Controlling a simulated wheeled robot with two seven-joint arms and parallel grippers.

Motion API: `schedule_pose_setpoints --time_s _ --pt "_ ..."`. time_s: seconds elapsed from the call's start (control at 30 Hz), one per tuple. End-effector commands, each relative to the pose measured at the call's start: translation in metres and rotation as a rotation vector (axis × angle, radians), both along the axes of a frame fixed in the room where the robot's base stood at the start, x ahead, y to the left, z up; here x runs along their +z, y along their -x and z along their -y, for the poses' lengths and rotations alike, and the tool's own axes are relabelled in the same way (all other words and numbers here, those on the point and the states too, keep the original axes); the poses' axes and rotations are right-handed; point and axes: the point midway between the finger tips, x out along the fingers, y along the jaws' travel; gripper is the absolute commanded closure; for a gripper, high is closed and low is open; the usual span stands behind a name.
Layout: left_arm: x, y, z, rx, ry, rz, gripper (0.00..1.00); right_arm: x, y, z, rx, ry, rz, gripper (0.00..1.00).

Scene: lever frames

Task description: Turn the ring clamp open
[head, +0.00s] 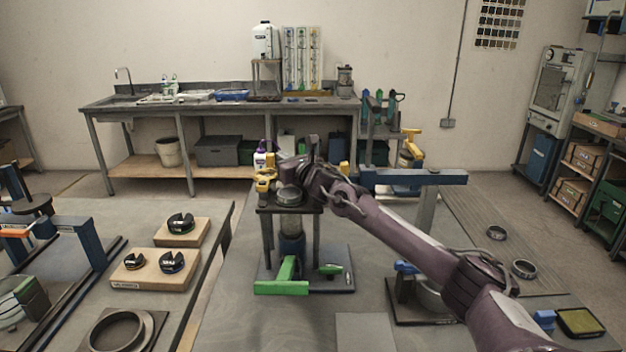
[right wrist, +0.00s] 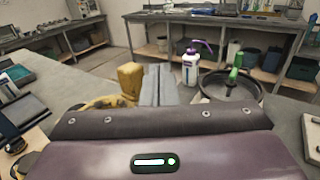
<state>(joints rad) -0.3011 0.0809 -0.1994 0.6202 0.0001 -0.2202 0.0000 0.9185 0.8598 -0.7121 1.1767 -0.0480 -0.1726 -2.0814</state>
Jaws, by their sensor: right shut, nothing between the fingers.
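My right gripper (head: 287,168) reaches over the middle bench in the head view, above a dark stand (head: 318,235) with a glass cylinder. In the right wrist view its grey fingers (right wrist: 160,86) are together, with nothing visible between them. A round dark ring with an upright green handle (right wrist: 236,70) stands to the right of the fingers; it may be the ring clamp, but I cannot tell for sure. A yellow part (head: 265,182) is just left of the gripper; a yellow block also shows in the right wrist view (right wrist: 130,80). My gripper and arm hide part of this area. My left gripper is not in view.
A green lever (head: 282,280) sits at the stand's front. A blue-topped post (head: 415,177) stands behind my right arm. Wooden blocks with dark rings (head: 160,266) lie at left. A white and purple bottle (right wrist: 190,66) stands beyond the fingers.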

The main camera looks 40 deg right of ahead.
Motion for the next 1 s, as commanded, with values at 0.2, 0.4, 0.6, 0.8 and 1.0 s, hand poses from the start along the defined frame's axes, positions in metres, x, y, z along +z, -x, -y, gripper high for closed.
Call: schedule_pose_setpoints --time_s 0.2,0.4,0.6,0.8,1.0 --pt "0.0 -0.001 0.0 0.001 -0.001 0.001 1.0 0.0 0.0 0.0 -0.001 0.0 0.0 1.0" --pt "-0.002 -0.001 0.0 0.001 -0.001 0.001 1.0 -0.001 0.005 0.002 -0.002 0.001 -0.001 1.0" --pt "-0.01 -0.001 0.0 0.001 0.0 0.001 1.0 -0.003 0.03 0.0 -0.001 0.004 -0.002 1.0" --pt "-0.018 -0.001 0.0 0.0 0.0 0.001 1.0 -0.004 0.059 0.0 0.0 0.004 -0.002 1.0" --pt "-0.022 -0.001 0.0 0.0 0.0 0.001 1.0 -0.001 0.076 -0.001 -0.001 0.001 0.0 1.0"
